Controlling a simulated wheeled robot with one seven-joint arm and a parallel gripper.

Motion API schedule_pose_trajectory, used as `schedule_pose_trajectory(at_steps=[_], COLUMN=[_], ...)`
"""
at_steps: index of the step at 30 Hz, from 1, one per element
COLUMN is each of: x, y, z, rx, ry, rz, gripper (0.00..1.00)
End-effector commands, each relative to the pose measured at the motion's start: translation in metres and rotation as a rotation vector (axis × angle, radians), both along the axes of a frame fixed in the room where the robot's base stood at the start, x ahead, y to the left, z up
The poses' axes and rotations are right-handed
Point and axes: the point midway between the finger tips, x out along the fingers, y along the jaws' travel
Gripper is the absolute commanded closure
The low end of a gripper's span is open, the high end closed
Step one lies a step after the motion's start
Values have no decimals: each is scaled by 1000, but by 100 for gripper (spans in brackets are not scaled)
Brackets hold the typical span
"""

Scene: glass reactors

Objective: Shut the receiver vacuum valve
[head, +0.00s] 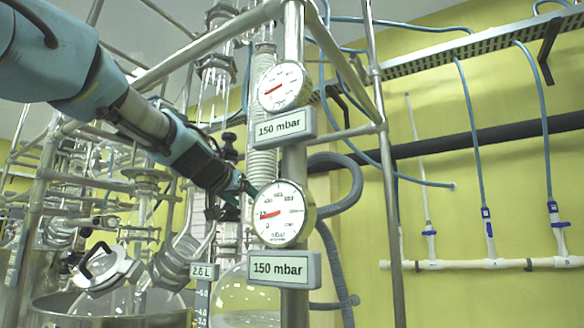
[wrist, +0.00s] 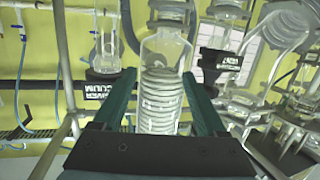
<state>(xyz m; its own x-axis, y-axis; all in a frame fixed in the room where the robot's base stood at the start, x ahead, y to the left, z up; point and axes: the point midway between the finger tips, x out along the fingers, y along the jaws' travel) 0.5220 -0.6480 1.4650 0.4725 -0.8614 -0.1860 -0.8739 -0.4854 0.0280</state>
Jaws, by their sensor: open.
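In the wrist view my gripper (wrist: 158,78) is open, its two dark green fingers apart, with a glass vessel holding a coil (wrist: 160,98) showing between and beyond them. A black label reading "VACUUM" (wrist: 104,92), its upper line partly legible as receiver, is just left of the left finger, which may cover part of it. The valve handle itself cannot be made out clearly. In the head view my gripper (head: 246,188) is beside the lower gauge, its tips partly hidden behind the gauge and post.
Two round gauges, upper (head: 282,86) and lower (head: 284,213), each above a "150 mbar" sign, are on a steel post close to my gripper. Glassware and frame tubes crowd the left; the yellow wall is right.

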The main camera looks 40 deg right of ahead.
Motion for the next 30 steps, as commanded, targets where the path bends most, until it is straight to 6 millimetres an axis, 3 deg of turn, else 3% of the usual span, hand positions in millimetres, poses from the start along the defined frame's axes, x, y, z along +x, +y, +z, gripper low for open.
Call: schedule_pose_trajectory(at_steps=[1, 3, 6, 9, 14, 24, 30], x=[-20, -39, -57, -65, -60, -36, -28], y=[-14, -25, -32, -37, -53, -110, -131], z=[32, 61, 88, 101, 104, 104, 103], rx=[-46, -92, -135, -155, -156, -155, -157], ry=[-32, -64, -92, -104, -106, -105, -105], rz=[-39, -73, -103, -117, -120, -119, -118], gripper=[26, 26, 26, 26, 26, 26, 26])
